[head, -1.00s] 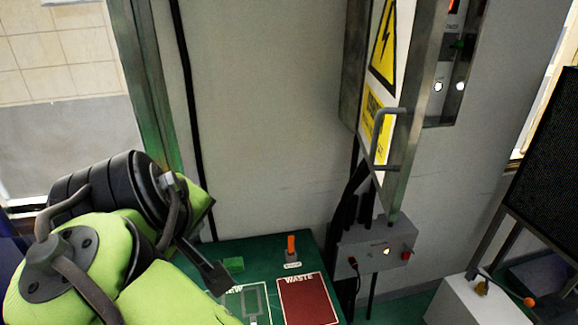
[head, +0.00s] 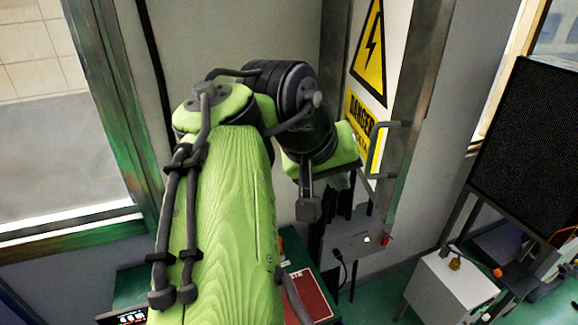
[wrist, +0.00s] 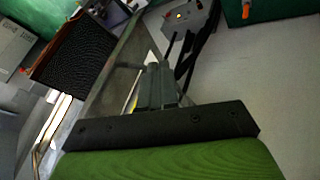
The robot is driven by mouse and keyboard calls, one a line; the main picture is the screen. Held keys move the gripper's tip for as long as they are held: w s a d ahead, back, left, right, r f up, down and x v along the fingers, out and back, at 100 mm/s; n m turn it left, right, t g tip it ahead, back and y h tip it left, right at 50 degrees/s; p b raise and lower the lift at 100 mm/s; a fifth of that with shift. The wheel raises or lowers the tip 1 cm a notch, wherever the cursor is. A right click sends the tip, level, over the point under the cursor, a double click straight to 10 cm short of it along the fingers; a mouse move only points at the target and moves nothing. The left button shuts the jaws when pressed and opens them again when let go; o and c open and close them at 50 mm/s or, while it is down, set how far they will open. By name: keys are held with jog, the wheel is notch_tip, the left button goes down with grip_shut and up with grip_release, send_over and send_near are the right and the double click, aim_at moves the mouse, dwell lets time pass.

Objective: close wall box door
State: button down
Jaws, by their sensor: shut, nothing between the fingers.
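The wall box door carries yellow warning signs (head: 368,60) and has a broad grey metal edge (head: 420,90). Its grey bar handle (head: 378,150) is on the front face. The box's inside does not show; I cannot tell whether the door is fully shut. My arm reaches up to the door, with the green wrist just left of the handle. In the head view my fingers are mostly hidden behind the wrist. In the wrist view my gripper (wrist: 158,72) is shut and empty, close beside the door's metal edge (wrist: 108,72). Contact with the door is unclear.
A grey control box (head: 358,242) with a lit button hangs below the door. A dark screen panel (head: 530,150) and a white box (head: 450,285) stand to the right. The red waste mat (head: 312,292) lies on the green bench, partly behind my arm.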

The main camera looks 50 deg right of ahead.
jog(key=s+b+x, duration=0.1)
jog(key=b+x, duration=0.1)
jog(key=x, duration=0.4)
jog(key=b, duration=0.1)
send_near(382, 207)
jog(key=x, duration=0.4)
jog(key=shift+s+d+f, duration=0.1)
jog(key=shift+d+f, duration=0.05)
